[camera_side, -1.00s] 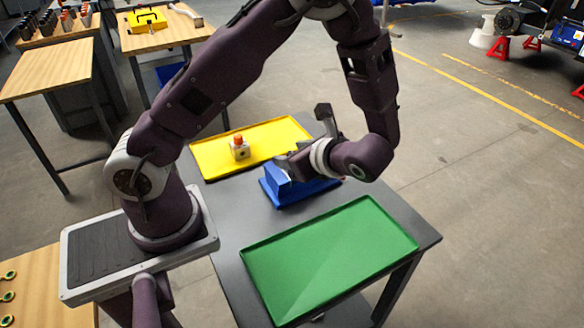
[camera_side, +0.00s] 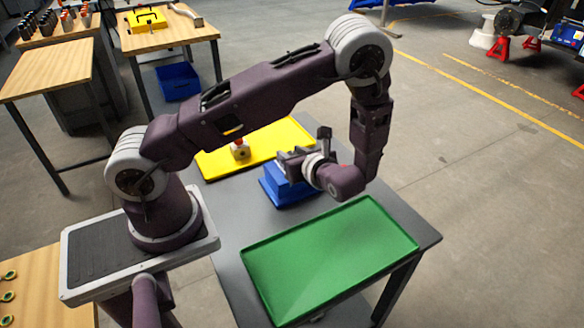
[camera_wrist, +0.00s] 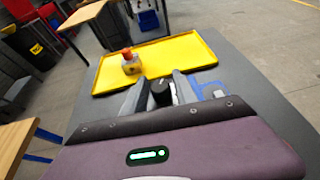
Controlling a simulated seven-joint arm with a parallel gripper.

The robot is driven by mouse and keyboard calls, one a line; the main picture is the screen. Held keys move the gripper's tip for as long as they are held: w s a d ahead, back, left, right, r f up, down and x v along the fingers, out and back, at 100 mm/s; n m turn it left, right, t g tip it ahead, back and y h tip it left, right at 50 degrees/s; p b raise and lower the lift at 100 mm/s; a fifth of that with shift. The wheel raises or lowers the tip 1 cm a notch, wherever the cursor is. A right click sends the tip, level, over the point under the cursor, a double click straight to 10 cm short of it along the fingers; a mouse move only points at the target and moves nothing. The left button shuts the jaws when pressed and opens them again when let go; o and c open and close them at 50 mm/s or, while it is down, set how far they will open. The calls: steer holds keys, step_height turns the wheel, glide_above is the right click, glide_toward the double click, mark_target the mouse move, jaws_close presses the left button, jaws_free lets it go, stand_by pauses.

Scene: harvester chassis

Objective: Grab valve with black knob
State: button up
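The valve's black knob (camera_wrist: 161,91) shows between the two fingers of my gripper (camera_wrist: 160,86) in the wrist view. The fingers stand apart on both sides of it; whether they press on the valve cannot be told. The valve's body is mostly hidden by the fingers and wrist. In the side view my gripper (camera_side: 284,157) is sideways just above the blue fixture (camera_side: 283,188), and no black knob can be made out there. Part of the blue fixture also shows at the right finger in the wrist view (camera_wrist: 211,89).
A valve with a red-orange knob (camera_side: 240,151) stands on the yellow tray (camera_side: 274,139), beyond my gripper; it also shows in the wrist view (camera_wrist: 130,64). An empty green tray (camera_side: 330,258) lies at the near side of the grey table (camera_side: 228,222).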

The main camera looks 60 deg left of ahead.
jaws_close()
